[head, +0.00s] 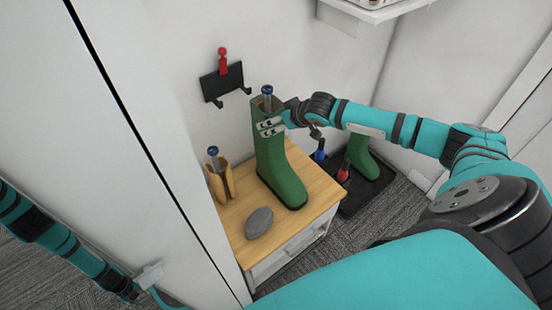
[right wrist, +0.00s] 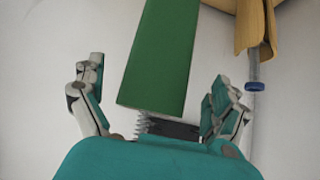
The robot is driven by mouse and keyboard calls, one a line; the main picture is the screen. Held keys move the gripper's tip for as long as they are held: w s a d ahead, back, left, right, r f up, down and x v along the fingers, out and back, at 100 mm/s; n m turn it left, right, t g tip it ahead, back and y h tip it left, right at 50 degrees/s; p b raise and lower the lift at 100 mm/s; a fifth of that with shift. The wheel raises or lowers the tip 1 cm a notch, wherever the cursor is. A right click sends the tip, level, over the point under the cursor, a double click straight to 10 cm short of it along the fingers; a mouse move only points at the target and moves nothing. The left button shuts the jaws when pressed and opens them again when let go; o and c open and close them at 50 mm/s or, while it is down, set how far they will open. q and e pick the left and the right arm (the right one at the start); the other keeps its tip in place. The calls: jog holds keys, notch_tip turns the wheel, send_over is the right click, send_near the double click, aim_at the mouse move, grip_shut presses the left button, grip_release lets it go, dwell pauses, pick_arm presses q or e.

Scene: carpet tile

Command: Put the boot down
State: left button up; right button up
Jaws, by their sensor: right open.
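A tall green boot (head: 280,165) stands upright on the wooden top of a small cabinet (head: 318,190), its sole appearing to rest there. A blue-topped rod (head: 267,92) sticks out of its tan-lined opening. My right gripper (head: 270,126) is at the upper shaft, reaching in from the right. In the right wrist view the green shaft (right wrist: 160,50) lies between the spread fingers of my right gripper (right wrist: 158,82), with gaps visible on both sides. My left arm shows at the lower left; its end (head: 150,275) is too unclear to read.
A tan item with a blue-topped rod (head: 220,180) and a grey stone-like object (head: 259,223) share the cabinet top. A black tray (head: 376,188) on the carpet holds another green boot (head: 362,155). A black wall rack (head: 222,82) hangs behind.

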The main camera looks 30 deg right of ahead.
jog(key=x, duration=0.3)
jog(key=shift+r, duration=0.1)
jog(key=c, duration=1.5)
jog(key=shift+r, duration=0.2)
jog(key=shift+c, duration=0.9)
